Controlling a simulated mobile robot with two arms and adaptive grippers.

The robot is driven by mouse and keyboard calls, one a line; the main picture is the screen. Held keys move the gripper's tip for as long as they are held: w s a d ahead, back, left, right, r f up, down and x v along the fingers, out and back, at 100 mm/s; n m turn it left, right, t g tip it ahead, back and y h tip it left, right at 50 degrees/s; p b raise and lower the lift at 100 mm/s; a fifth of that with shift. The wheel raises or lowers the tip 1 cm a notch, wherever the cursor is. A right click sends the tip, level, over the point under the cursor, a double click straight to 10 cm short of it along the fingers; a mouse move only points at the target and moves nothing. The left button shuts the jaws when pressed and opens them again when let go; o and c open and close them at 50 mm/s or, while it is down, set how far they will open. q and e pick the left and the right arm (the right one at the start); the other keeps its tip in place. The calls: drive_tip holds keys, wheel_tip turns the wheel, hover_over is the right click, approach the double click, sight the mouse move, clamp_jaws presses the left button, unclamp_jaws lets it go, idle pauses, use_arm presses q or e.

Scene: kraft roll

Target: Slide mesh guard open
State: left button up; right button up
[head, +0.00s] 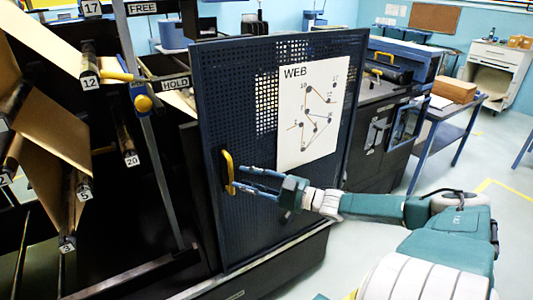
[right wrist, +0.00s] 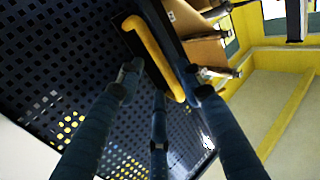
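The mesh guard (head: 235,95) is a dark blue perforated panel standing upright in the middle of the head view. A white WEB diagram sheet (head: 297,143) is on its face. Its yellow handle (head: 227,165) is a vertical bar near the guard's left edge. My right gripper (head: 242,178) reaches in from the right with its fingers at the handle. In the right wrist view the fingers (right wrist: 163,82) are spread, with the yellow handle (right wrist: 151,47) between their tips; I see no clear grip on it. My left gripper is not in view.
Left of the guard is a dark machine opening with numbered rollers, brown paper webs (head: 55,130) and a lever (head: 143,103) by a HOLD label. Behind right stand dark machine cabinets and a blue table (head: 440,113) with a brown box. Pale floor (head: 400,240) lies open at right.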

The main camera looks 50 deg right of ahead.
drive_tip(key=v, duration=0.7)
idle(0.6)
drive_tip(key=s+d+f+m+g+h, duration=0.1)
drive_tip(key=s+d+f+g+h, duration=0.3)
drive_tip(key=f, duration=0.6)
drive_tip(key=s+d+f+m+t+h, duration=0.1)
drive_tip(key=s+d+f+m+h, duration=0.15)
drive_tip(key=s+d+f, duration=0.55)
drive_tip(key=s+a+f+g+h, duration=0.15)
drive_tip(key=s+f, duration=0.25)
drive_tip(key=f, duration=0.5)
drive_tip(key=s+a+f+g, duration=0.3)
drive_tip(key=f, duration=0.6)
drive_tip(key=s+a+f+g, duration=0.2)
drive_tip(key=s+a+f, duration=0.4)
drive_tip(key=f, duration=0.4)
drive_tip(key=s+a+f+n+g, duration=0.1)
drive_tip(key=s+a+f+g, duration=0.1)
drive_tip(key=s+a+f, duration=0.3)
drive_tip(key=s+a+f+g+y, duration=0.1)
drive_tip(key=s+a+f, duration=0.4)
drive_tip(key=a, duration=0.9)
drive_tip(key=s+a+f+n+g+y, duration=0.1)
drive_tip(key=s+a+f+g, duration=0.2)
drive_tip(key=a, duration=0.7)
drive_tip(key=s+f, duration=0.2)
drive_tip(key=s, duration=0.1)
drive_tip(key=shift+a+n+g, duration=0.2)
drive_tip(key=shift+n+g, duration=0.15)
